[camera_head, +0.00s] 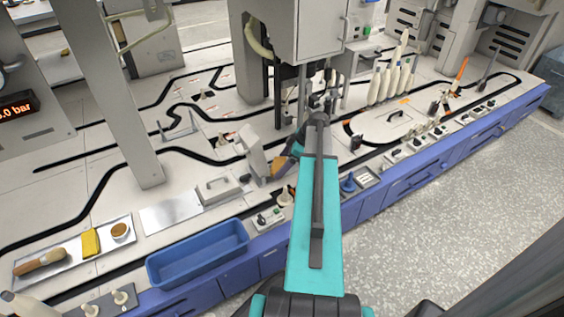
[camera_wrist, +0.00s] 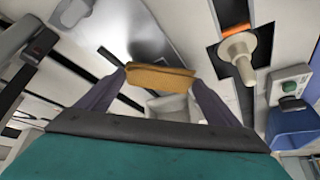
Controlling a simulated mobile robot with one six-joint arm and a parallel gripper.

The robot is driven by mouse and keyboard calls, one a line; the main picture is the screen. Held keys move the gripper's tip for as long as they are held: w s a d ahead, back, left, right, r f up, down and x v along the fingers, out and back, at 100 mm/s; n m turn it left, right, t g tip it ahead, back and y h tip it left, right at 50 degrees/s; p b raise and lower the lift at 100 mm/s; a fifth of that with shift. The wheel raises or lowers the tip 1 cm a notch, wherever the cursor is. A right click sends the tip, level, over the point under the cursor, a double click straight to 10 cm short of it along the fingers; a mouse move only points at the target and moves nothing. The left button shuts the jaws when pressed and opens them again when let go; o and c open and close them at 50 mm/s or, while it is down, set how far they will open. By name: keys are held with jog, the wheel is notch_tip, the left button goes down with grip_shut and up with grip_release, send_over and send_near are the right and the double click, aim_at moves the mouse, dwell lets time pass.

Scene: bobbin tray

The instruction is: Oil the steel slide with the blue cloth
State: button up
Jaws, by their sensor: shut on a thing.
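My gripper (camera_head: 290,156) is shut on a flat brown-tan pad (camera_wrist: 160,78), with one finger at each end of it. The pad also shows in the head view (camera_head: 280,166), in the air or close to the bench beside a grey upright block; I cannot tell if it touches anything. A flat bright steel plate (camera_head: 168,212), perhaps the slide, lies on the bench to the left of my gripper. It seems to show in the wrist view too (camera_wrist: 115,22). I see no blue cloth. A yellow folded cloth (camera_head: 91,243) lies on a tray at lower left.
The tray (camera_head: 60,262) also holds a wooden-handled brush (camera_head: 40,263) and a small cup (camera_head: 120,231) of brown stuff. An empty blue bin (camera_head: 197,254) stands at the front edge. A grey handled block (camera_head: 217,190) sits by the plate. Machine columns (camera_head: 125,110) stand behind.

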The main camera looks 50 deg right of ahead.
jog(key=shift+w, duration=0.1)
jog(key=shift+w+d, duration=0.2)
jog(key=shift+w, duration=0.35)
jog(key=shift+w+d, duration=0.15)
jog(key=shift+w, duration=0.45)
jog(key=shift+s+a+f, duration=0.1)
jog(key=shift+s+a, duration=0.1)
jog(key=shift+s, duration=0.45)
jog(key=shift+s+a+f, duration=0.1)
jog(key=shift+s+a, duration=0.1)
jog(key=shift+s, duration=0.45)
jog(key=shift+w, duration=0.15)
jog(key=shift+w+d, duration=0.25)
jog(key=shift+w, duration=0.4)
jog(key=shift+w+d, duration=0.2)
jog(key=shift+w, duration=0.4)
jog(key=shift+s, duration=0.2)
